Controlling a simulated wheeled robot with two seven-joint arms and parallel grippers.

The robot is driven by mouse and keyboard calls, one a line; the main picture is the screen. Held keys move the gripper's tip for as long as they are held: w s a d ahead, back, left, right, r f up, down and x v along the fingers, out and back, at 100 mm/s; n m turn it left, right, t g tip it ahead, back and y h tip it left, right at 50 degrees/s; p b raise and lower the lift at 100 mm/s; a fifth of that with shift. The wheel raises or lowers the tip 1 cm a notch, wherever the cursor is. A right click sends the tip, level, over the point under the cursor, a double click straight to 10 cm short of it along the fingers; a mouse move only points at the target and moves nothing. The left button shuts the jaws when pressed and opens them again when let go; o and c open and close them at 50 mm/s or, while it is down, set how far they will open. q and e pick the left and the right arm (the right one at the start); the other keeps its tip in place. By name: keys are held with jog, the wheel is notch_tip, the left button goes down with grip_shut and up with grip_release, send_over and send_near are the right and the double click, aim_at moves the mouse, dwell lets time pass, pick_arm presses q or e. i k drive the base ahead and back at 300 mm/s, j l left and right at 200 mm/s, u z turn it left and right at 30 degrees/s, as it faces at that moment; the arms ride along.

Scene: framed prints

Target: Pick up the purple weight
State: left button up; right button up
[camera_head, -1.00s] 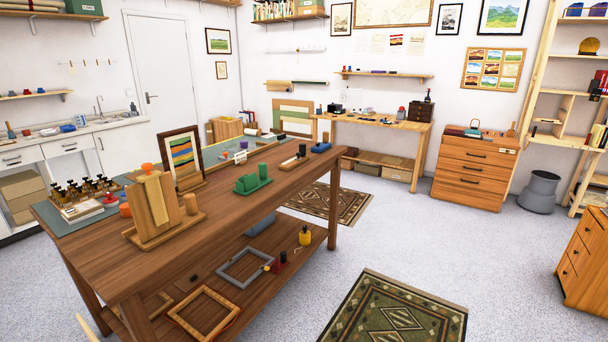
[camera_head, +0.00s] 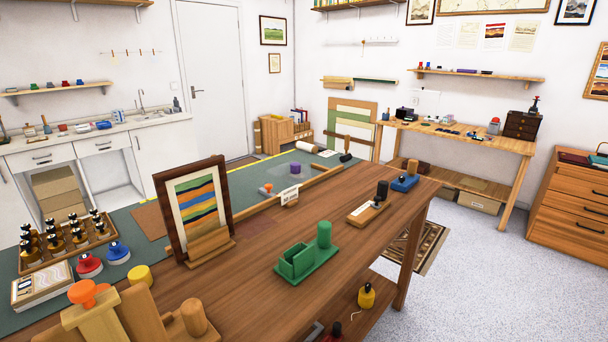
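A small purple weight (camera_head: 295,167) stands on the green mat (camera_head: 150,193) towards the far end of the wooden workbench (camera_head: 262,268). It is behind a wooden bar that carries a small white label (camera_head: 289,196). Neither of my grippers is in view.
A framed striped print (camera_head: 194,211) stands upright on the bench. Red (camera_head: 88,265), blue (camera_head: 117,252) and yellow (camera_head: 139,275) weights are near a tray of dark-topped bottles (camera_head: 66,240). A green holder (camera_head: 306,264) stands nearer the front edge. Floor is clear at right.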

aim_at(295, 167)
jog(key=i+l+z, duration=0.5)
jog(key=l, duration=0.2)
jog(key=i+l+z, duration=0.45)
jog(key=i, duration=0.25)
jog(key=i+l+z, duration=0.25)
jog(key=i, duration=0.8)
jog(key=i+l+z, duration=0.1)
jog(key=i+z, duration=0.2)
jog(key=i, duration=0.7)
jog(key=i+u, duration=0.2)
jog(key=i, duration=0.3)
jog(key=i+u, duration=0.25)
jog(key=i, duration=0.2)
jog(key=i+l+u, duration=0.2)
jog(key=i, duration=0.3)
jog(key=i+j+u, duration=0.15)
jog(key=u, duration=0.35)
jog(key=i+u, duration=0.5)
jog(key=i+l+u, duration=0.1)
jog(key=u, duration=0.4)
jog(key=i+j+u, duration=0.15)
jog(key=i+u, duration=0.25)
jog(key=i, duration=0.25)
jog(key=i+l+u, duration=0.1)
jog(key=i+u, duration=0.35)
jog(key=i, duration=1.9)
jog(key=i+u, duration=0.5)
jog(key=i+l+u, duration=0.3)
jog(key=i+u, duration=0.15)
jog(key=i, duration=0.25)
